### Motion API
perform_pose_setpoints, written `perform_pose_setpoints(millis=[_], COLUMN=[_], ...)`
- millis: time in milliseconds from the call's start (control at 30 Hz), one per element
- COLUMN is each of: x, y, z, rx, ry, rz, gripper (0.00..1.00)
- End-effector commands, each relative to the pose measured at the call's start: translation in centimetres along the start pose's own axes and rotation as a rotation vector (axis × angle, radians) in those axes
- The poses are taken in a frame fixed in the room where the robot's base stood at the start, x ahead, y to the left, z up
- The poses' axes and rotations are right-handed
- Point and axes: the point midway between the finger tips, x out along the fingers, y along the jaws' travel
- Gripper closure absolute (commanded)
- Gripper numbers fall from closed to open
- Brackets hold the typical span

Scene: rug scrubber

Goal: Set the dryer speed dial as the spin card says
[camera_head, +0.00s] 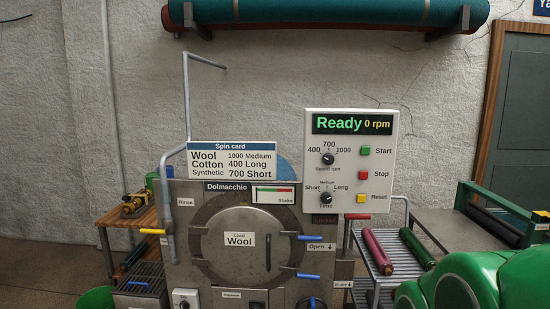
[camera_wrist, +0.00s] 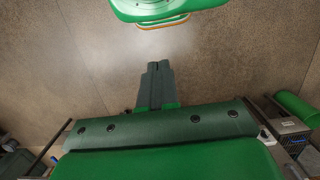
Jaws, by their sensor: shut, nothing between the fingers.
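The spin card (camera_head: 232,160) is above the dryer and reads Wool 1000 Medium, Cotton 400 Long, Synthetic 700 Short. The dryer door's load label (camera_head: 240,239) reads Wool. The speed dial (camera_head: 327,159) is a black knob on the white control panel (camera_head: 383,130), with marks 400 at left, 700 at top and 1000 at right. Its pointer is too small to read surely. My gripper (camera_wrist: 158,66) is shut and empty over the floor in the wrist view, away from the dial. Its fingers do not show in the head view.
The display (camera_head: 352,123) reads Ready, 0 rpm. A time dial (camera_head: 326,198) sits below the speed dial. Start (camera_head: 365,150), Stop (camera_head: 363,175) and Reset (camera_head: 361,199) buttons are at right. A bent grey pipe (camera_head: 187,100) rises left of the card. Rolled rugs (camera_head: 390,251) lie on a rack at right.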

Motion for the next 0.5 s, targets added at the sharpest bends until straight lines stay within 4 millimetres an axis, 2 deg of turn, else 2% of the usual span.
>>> perform_pose_setpoints(millis=[33, 167, 233, 367, 467, 500], x=[0.0, -0.1, -0.3, -1.2, -2.2, -2.7], y=[0.0, 0.0, -0.1, -0.2, -0.4, -0.4], z=[0.0, -0.7, -2.1, -7.1, -12.0, -13.9], rx=[0.0, -0.001, -0.004, -0.013, -0.02, -0.023], ry=[0.0, 0.014, 0.042, 0.155, 0.264, 0.308], rz=[0.0, 0.0, -0.001, -0.003, -0.005, -0.007], gripper=[0.98, 0.79, 0.68, 0.48, 0.33, 0.31])
